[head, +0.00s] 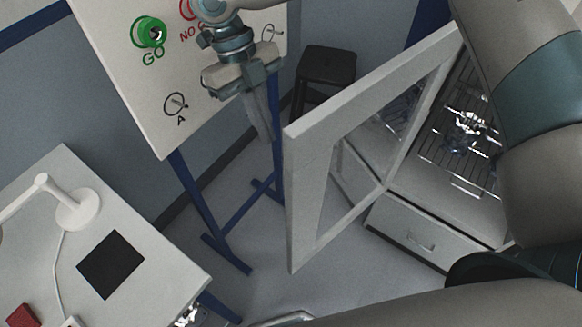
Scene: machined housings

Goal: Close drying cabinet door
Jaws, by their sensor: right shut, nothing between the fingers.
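The drying cabinet door (308,155) is a pale grey frame around a glass pane. It stands wide open, its free edge pointing left and toward me. The cabinet (375,228) is at the right, with wire racks (440,158) and shiny metal parts (468,125) showing through its open front. My right gripper (264,135) is shut and empty, its fingers pointing down. In the picture it is just left of the top corner of the door's free edge; I see no clear contact. My left gripper is not in view. My arm hides the cabinet's right side.
A white board (130,75) with green GO and red markings stands on blue legs behind my right gripper. A black stool (328,65) is behind the door. A white table (165,250) with a lamp (75,208) and black mat (110,264) is at lower left. Floor shows between table and door.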

